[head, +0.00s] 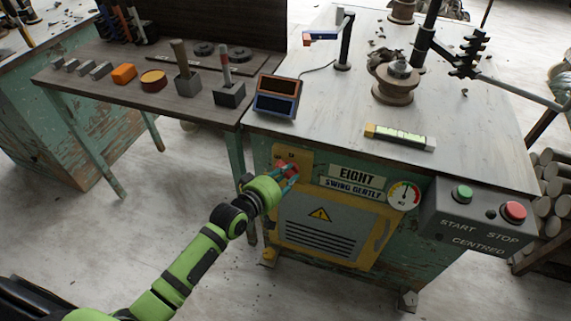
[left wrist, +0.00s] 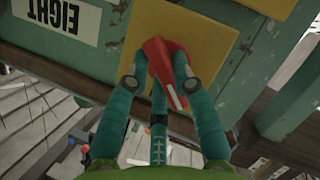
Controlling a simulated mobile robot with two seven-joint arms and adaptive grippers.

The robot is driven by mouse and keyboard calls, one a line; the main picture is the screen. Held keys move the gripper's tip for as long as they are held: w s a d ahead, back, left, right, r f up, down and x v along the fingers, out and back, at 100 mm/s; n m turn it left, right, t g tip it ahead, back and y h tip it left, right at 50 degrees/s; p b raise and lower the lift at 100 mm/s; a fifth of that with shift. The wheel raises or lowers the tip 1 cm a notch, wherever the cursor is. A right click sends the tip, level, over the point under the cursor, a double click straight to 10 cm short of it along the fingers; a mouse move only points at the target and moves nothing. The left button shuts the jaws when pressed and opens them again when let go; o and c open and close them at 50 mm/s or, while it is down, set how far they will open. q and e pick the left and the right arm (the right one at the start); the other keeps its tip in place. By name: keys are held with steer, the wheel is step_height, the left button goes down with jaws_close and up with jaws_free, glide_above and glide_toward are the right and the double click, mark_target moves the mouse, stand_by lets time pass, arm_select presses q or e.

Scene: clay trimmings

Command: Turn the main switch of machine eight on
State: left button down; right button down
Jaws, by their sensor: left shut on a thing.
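Machine eight is a green cabinet with a grey top and an "EIGHT / SWING GENTLY" plate (head: 356,181) on its front. The main switch, a red handle (left wrist: 168,72) on a yellow plate (left wrist: 205,25), is at the upper left of that front. My left gripper (head: 288,171) is at the switch in the head view. My right gripper is not in view.
A grey box with a green START button (head: 462,194) and a red STOP button (head: 513,211) juts from the cabinet's right. A gauge (head: 403,195) sits beside the plate. A side table (head: 150,95) with tools and blocks stands at left. The floor before the cabinet looks clear.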

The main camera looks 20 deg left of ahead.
arm_select(q)
steer(key=m+p, duration=0.1)
steer(key=p, duration=0.1)
steer(key=shift+d+r+y+p, duration=0.15)
steer(key=shift+r+y+p, duration=0.15)
steer(key=shift+r, duration=0.1)
steer(key=shift+f+m+y+p, duration=0.1)
steer(key=shift+m+y+p, duration=0.3)
steer(key=shift+m+p, duration=0.5)
steer(key=shift+d+f+m+g+y+p, duration=0.15)
steer(key=shift+m+y+p, duration=0.2)
steer(key=shift+p, duration=0.2)
steer(key=shift+f+m+g+y+p, duration=0.15)
steer(key=shift+m+y+p, duration=0.2)
steer(key=shift+p, duration=0.2)
steer(key=shift+m+y+p, duration=0.5)
steer(key=shift+m+y, duration=0.2)
steer(key=shift+m, duration=0.3)
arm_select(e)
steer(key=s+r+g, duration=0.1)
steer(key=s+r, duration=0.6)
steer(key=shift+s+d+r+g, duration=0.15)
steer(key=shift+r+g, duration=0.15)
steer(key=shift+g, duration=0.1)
arm_select(q)
steer(key=shift+f, duration=0.1)
steer(key=c, duration=1)
jaws_free()
steer(key=shift+c, duration=0.2)
